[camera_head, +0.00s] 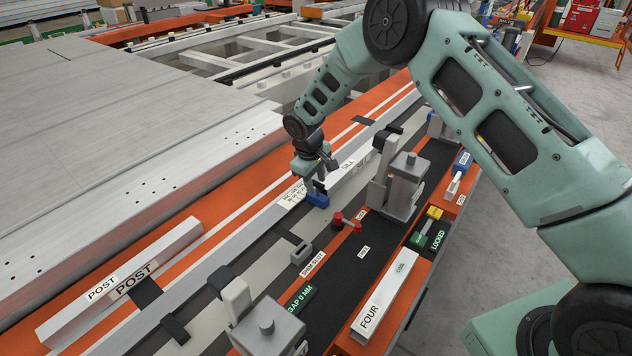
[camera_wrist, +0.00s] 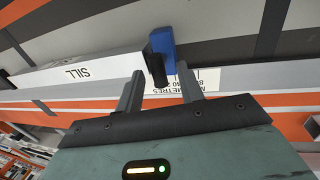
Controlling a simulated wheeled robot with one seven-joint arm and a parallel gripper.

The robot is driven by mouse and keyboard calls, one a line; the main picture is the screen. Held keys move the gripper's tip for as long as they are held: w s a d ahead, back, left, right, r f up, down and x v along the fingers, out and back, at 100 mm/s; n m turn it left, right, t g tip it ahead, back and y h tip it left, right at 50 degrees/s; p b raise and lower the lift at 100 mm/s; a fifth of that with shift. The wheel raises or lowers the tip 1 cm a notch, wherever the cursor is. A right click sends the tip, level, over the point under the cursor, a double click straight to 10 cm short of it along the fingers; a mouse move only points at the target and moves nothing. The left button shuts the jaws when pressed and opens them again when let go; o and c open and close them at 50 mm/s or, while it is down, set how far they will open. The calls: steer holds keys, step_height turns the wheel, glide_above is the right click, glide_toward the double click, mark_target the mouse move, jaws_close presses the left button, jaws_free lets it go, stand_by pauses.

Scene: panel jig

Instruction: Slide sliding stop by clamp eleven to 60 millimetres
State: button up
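The sliding stop is a blue block (camera_head: 317,200) on the pale rail beside a white millimetre scale label (camera_head: 293,195). In the wrist view the blue stop (camera_wrist: 163,48) has a dark upright piece (camera_wrist: 157,66) on its near side. My gripper (camera_head: 316,185) is over the stop, pointing down. In the wrist view its two fingers (camera_wrist: 159,72) are apart, with the dark piece between their tips; I cannot tell whether either touches it. The scale label (camera_wrist: 196,80) is partly hidden by a finger, and the stop's reading is not legible. No clamp number eleven is readable.
A grey clamp (camera_head: 402,187) stands right of the stop, and another (camera_head: 265,325) stands nearer. A red-knobbed pin (camera_head: 347,221) is close to the stop. A SILL piece (camera_head: 348,170) lies behind, a POST piece (camera_head: 125,280) at left, and a FOUR block (camera_head: 385,300) at front right.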

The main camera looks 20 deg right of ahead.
steer(key=shift+w+d+f, duration=0.15)
steer(key=shift+d+f, duration=0.05)
steer(key=shift+f, duration=0.9)
jaws_close()
steer(key=s+a, duration=0.2)
steer(key=a, duration=0.1)
steer(key=shift+s+a+b, duration=0.2)
steer(key=shift+b, duration=0.15)
jaws_free()
step_height(320, 180, up, 17)
steer(key=s+a+b, duration=0.2)
steer(key=b, duration=0.1)
steer(key=shift+a, duration=0.35)
